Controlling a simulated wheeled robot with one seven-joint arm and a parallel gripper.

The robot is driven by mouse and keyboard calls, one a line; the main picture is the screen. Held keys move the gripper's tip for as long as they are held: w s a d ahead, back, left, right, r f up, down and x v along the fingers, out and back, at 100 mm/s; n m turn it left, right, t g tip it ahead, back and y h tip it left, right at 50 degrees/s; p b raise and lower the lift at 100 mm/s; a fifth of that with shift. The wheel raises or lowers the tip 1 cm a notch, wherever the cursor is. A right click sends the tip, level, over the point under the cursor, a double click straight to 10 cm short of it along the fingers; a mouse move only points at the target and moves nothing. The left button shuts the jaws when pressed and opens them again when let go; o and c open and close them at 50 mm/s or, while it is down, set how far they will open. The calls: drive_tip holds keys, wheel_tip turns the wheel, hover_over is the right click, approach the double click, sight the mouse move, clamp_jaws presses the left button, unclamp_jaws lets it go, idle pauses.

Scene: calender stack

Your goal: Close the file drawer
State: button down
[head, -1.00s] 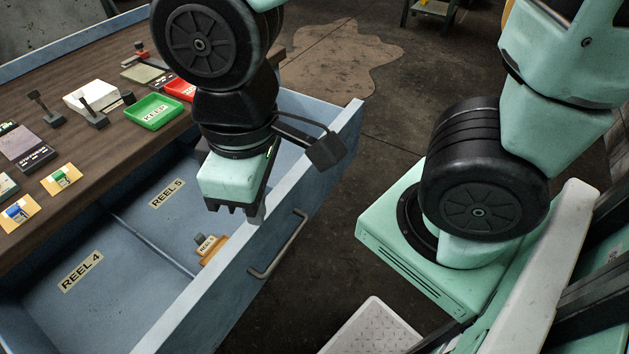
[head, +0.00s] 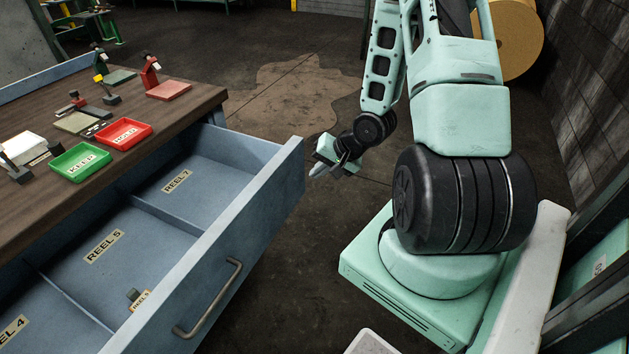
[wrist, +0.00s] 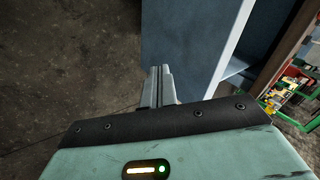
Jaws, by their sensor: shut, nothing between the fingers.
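The blue file drawer (head: 248,222) stands pulled out from under the wooden desk top in the head view. Its inside shows dividers and compartments labelled REEL 4, REEL 5 and REEL 7. A small tagged block (head: 137,298) lies in the REEL 5 compartment near the front wall. The grey bar handle (head: 212,298) is on the drawer's front. My gripper (head: 317,172) is shut and empty, to the right of the drawer's far front corner and apart from the handle. In the wrist view its fingers (wrist: 158,75) point toward a blue panel (wrist: 185,50), with contact unclear.
On the wooden desk top (head: 190,108) are a green KEEP tray (head: 80,162), a red HOLD tray (head: 122,133) and several small stands. Open concrete floor (head: 300,260) lies in front of the drawer. A large tan roll (head: 508,40) stands at the back right.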

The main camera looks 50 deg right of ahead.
drive_tip(key=s+d+f+m+t, duration=0.2)
drive_tip(key=s+d+m, duration=0.2)
approach(294, 185)
wheel_tip(294, 185, down, 5)
drive_tip(key=w, duration=0.3)
drive_tip(key=shift+w+a+r, duration=0.1)
drive_tip(key=shift+w+a, duration=0.2)
drive_tip(key=shift+w, duration=0.2)
drive_tip(key=shift+w, duration=0.15)
